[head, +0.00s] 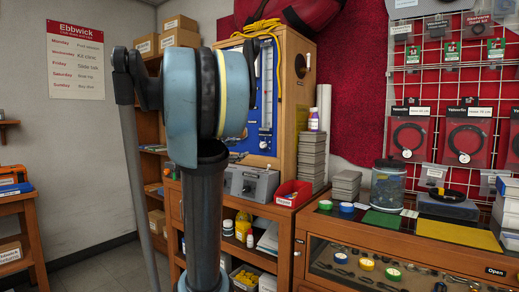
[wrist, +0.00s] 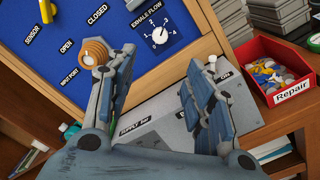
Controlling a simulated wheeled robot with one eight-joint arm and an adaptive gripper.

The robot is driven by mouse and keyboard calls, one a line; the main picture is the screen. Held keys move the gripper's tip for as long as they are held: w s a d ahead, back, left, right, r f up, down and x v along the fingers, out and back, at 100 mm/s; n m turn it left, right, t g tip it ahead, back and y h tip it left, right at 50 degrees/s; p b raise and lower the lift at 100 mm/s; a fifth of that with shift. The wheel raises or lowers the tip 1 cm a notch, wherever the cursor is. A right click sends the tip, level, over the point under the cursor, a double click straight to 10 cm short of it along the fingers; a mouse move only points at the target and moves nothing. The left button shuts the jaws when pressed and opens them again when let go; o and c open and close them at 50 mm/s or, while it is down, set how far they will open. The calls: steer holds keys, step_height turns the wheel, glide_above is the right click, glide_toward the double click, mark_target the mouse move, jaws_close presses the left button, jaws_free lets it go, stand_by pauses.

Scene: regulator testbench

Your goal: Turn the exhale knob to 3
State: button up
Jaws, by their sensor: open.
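In the head view the blue panel (head: 266,110) stands in a wooden frame behind my arm.
A ribbed orange-brown fitting (wrist: 93,52) is beside the left finger. A grey supply box (wrist: 170,130) stands below the panel; it also shows in the head view (head: 253,183). A red Repair bin (wrist: 275,75) and grey stacks (wrist: 270,15) are at the right.

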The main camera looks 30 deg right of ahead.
glide_toward(262, 145)
steer(key=shift+n, duration=0.4)
steer(key=x, duration=0.9)
steer(key=shift+w+d+f, duration=0.1)
steer(key=c, duration=1.1)
